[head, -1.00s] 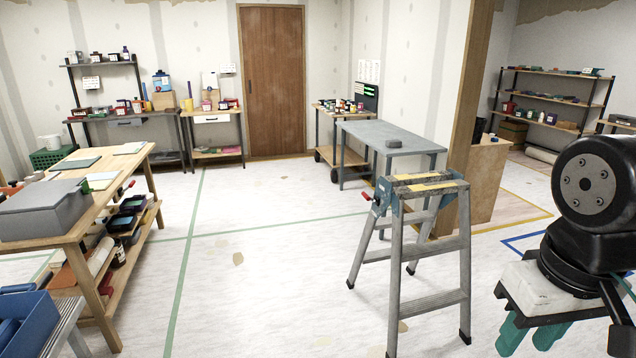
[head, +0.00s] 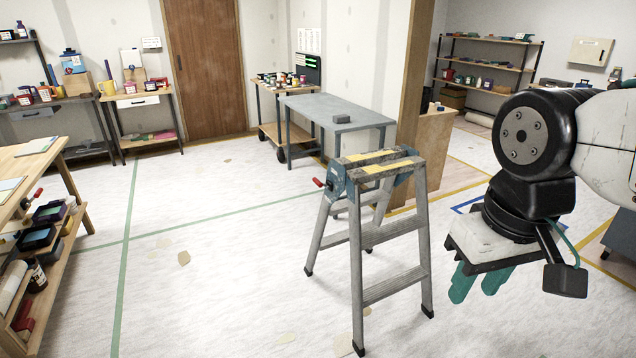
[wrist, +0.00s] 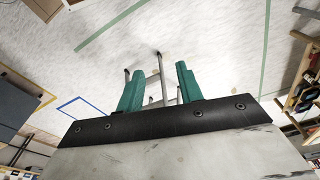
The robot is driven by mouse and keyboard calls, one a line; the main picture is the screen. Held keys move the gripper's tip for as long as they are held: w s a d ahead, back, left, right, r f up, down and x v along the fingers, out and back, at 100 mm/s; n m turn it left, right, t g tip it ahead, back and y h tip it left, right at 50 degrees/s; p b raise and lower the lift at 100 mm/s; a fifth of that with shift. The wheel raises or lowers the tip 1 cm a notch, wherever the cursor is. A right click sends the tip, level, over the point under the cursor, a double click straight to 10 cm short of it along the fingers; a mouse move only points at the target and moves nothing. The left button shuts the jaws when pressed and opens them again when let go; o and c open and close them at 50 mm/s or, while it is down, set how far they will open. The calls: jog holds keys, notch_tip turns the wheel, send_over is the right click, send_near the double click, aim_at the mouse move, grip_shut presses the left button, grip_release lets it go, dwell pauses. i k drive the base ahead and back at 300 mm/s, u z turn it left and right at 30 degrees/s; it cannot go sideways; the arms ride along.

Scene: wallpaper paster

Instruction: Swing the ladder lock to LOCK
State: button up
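The grey stepladder (head: 362,240) stands open on the floor in the middle of the head view, with yellow-striped top boards. A red-tipped lever (head: 319,183) sticks out at the left of its blue top bracket; its lock setting is too small to read. My gripper (head: 482,284) hangs to the right of the ladder, apart from it, with teal fingers pointing down. In the wrist view the two teal fingers (wrist: 157,90) stand apart with nothing between them touching. Part of the ladder (wrist: 160,75) shows beyond the fingers.
A wooden workbench (head: 30,165) loaded with goods stands at the left. A grey table (head: 335,108) stands behind the ladder, beside a wooden post (head: 415,95). The floor (head: 220,270) left of the ladder is open, with green tape lines.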

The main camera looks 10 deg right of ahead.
aim_at(315, 180)
jog(key=u, duration=0.3)
jog(key=i, duration=0.9)
jog(key=u, duration=0.15)
